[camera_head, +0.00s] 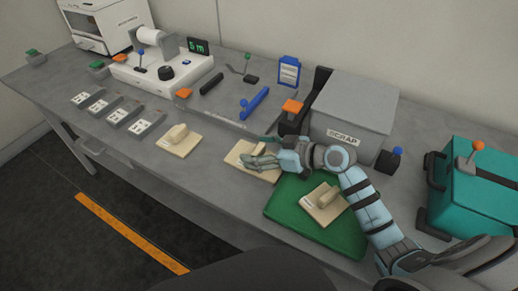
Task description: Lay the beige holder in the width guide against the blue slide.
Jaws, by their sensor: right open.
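Several parts bear on the task. A beige holder (236,152), a flat block with a raised grip, lies on the bench and is partly covered by my right gripper. My right gripper (256,158) is open, low over that holder; whether it touches is unclear. Similar beige holders lie on the bench to the left (178,140) and on the green mat (323,204). The blue slide (255,103) is a slanted bar on a grey plate, which looks like the width guide (228,108), behind the gripper. No holder lies against the slide. My left gripper is out of view.
The grey SCRAP bin (354,112) stands close behind my right arm. A teal case (474,190) is at the right, a green mat (350,237) at the front. A white machine (160,72) and several grey blocks (118,111) are at the left.

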